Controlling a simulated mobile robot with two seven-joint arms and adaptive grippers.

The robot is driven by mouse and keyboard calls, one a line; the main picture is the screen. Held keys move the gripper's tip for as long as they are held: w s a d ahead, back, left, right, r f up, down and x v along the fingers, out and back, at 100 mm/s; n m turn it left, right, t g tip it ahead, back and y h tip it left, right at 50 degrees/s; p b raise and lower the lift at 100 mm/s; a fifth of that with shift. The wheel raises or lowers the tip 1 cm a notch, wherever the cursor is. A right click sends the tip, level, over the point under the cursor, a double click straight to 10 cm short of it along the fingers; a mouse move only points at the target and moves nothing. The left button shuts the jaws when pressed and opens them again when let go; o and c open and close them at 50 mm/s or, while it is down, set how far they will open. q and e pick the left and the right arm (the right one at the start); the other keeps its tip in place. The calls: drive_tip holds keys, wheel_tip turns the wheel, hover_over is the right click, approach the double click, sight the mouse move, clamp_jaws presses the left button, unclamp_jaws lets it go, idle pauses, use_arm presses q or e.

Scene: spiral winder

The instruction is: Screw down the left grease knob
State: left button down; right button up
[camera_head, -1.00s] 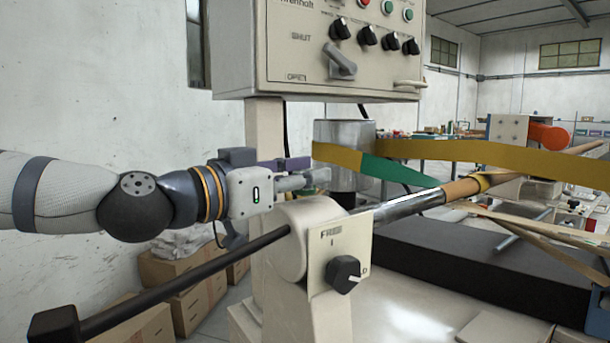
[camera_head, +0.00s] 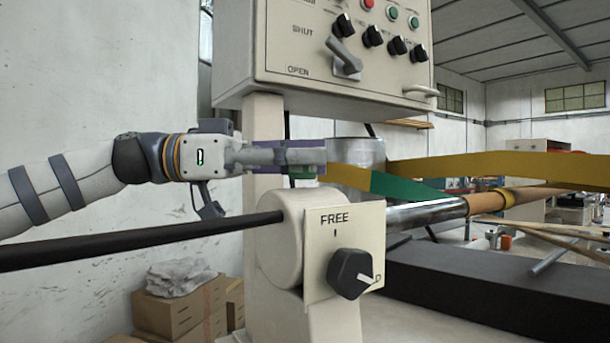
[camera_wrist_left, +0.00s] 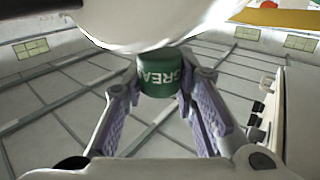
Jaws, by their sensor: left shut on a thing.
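The left grease knob is a green cap with white lettering beginning "GREA" in the left wrist view (camera_wrist_left: 165,80), against a rounded cream housing (camera_wrist_left: 140,22). In the head view the knob (camera_head: 300,182) shows as a bit of green under my fingers, on top of the housing (camera_head: 283,240). My left gripper (camera_head: 305,158) reaches in level from the left above the housing. In the wrist view its purple-padded fingers (camera_wrist_left: 163,100) are on either side of the knob, shut on it. Much of the knob is hidden in the head view. My right gripper is in neither view.
A control box (camera_head: 345,70) hangs above on a cream post (camera_head: 263,130). A FREE plate with a black dial (camera_head: 350,273) faces forward below. A dark bar (camera_head: 140,243) runs left from the housing. Yellow and green belts (camera_head: 480,170) stretch right. Cartons (camera_head: 185,308) stand lower left.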

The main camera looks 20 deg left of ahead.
use_arm(q)
drive_tip(key=m+g+p, duration=0.1)
drive_tip(key=g, duration=0.1)
drive_tip(key=m+g+p, duration=0.1)
drive_tip(key=m+g, duration=0.1)
drive_tip(key=shift+r+g+h, duration=0.2)
drive_tip(key=shift+g+h, duration=0.1)
drive_tip(key=m+g+p, duration=0.1)
drive_tip(key=g, duration=0.1)
drive_tip(key=shift+m+g, duration=0.3)
drive_tip(key=shift+f+m+g, duration=0.15)
drive_tip(key=shift+m+g, duration=0.15)
drive_tip(key=shift+g, duration=0.1)
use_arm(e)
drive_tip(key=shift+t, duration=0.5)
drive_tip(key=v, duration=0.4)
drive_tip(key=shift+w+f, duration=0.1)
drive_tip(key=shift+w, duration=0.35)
use_arm(q)
drive_tip(key=shift+f, duration=0.1)
drive_tip(key=c, duration=1.3)
unclamp_jaws()
drive_tip(key=shift+d, duration=0.1)
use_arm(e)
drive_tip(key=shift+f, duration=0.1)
